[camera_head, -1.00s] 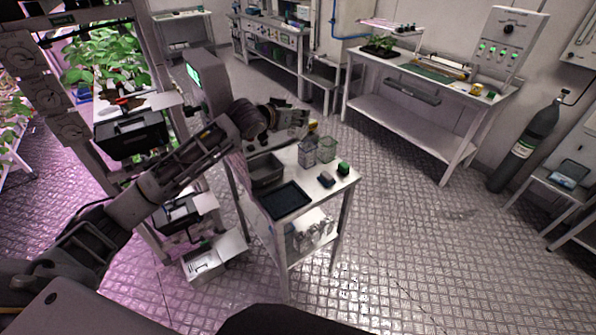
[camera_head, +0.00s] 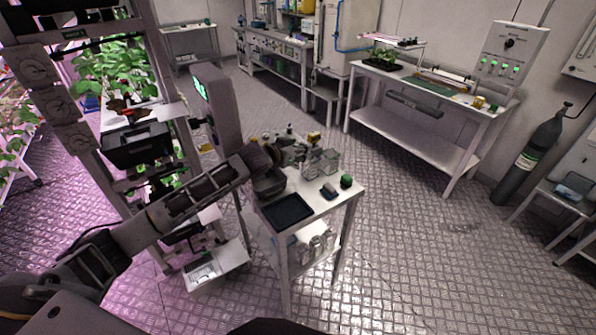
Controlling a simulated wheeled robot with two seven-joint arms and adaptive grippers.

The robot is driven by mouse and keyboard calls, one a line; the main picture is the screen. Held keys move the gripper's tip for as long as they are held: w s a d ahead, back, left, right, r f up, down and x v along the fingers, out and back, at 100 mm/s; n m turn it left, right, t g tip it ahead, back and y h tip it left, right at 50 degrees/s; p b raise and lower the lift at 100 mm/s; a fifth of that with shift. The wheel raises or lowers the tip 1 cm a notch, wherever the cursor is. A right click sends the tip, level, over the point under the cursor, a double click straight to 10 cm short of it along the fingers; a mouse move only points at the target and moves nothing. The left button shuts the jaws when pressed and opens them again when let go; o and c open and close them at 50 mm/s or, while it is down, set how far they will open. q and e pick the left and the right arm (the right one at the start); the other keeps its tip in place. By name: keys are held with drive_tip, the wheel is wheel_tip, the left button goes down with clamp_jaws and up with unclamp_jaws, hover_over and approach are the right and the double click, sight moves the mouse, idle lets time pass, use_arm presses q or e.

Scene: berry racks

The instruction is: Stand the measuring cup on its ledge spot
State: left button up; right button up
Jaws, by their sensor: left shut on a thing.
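My left arm reaches in from the left, and my left gripper (camera_head: 297,147) is over the back part of the small white cart (camera_head: 325,205). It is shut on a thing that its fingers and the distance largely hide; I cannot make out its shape. I cannot pick out the measuring cup or its ledge spot for certain. Two clear containers (camera_head: 322,161) stand on the cart just right of the gripper. My right gripper is not in view.
The cart top carries a dark tray (camera_head: 286,210), a small dark block (camera_head: 329,192) and a green-topped item (camera_head: 346,181). Clear vessels (camera_head: 315,245) stand on its lower shelf. A grey post with a lit green screen (camera_head: 200,87) rises behind my arm.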

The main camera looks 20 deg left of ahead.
sight(297, 163)
use_arm(q)
drive_tip(key=shift+f, duration=2.8)
drive_tip(key=shift+f, duration=0.1)
drive_tip(key=shift+f, duration=1.85)
drive_tip(key=shift+f, duration=0.1)
drive_tip(key=o, duration=1)
drive_tip(key=shift+s, duration=0.1)
